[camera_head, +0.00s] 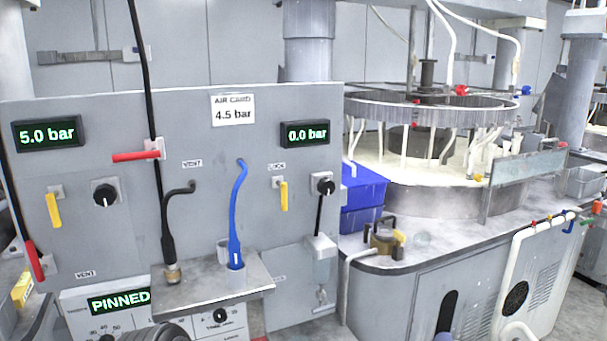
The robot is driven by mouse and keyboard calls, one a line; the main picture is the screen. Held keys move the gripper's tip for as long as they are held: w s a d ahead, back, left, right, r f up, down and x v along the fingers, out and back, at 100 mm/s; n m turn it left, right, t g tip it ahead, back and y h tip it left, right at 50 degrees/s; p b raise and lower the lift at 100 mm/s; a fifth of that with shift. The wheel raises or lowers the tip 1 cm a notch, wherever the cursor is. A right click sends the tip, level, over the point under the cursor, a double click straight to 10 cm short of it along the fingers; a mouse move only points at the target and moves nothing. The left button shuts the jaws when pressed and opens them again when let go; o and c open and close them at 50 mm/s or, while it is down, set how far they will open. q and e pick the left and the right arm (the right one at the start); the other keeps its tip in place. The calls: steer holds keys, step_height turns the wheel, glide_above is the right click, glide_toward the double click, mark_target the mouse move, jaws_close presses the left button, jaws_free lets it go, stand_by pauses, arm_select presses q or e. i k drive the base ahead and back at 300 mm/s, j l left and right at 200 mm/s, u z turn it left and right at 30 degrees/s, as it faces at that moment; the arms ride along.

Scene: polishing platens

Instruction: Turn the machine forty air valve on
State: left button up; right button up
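A grey panel (110,235) fills the left half of the head view. Its left display (48,134) reads 5.0 bar and its right display (305,133) reads 0.0 bar. A card (233,110) reads 4.5 bar. One red lever (136,156) lies roughly level across a black hose; another red lever (36,262) slants down at the left edge. Yellow levers hang down at left (53,210) and right (284,196). Black knobs sit beside them at left (105,194) and right (324,185). I cannot read which valve belongs to machine forty. Neither gripper is identifiable in view.
A small shelf (205,290) juts from the panel, with black and blue (238,215) hoses ending there. A display (118,301) below reads PINNED. To the right stand blue bins (362,190) and a round polishing machine (430,200) on a grey cabinet.

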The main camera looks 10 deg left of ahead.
mark_target(154, 153)
steer(key=k+j+u, duration=0.1)
steer(key=u, duration=1.15)
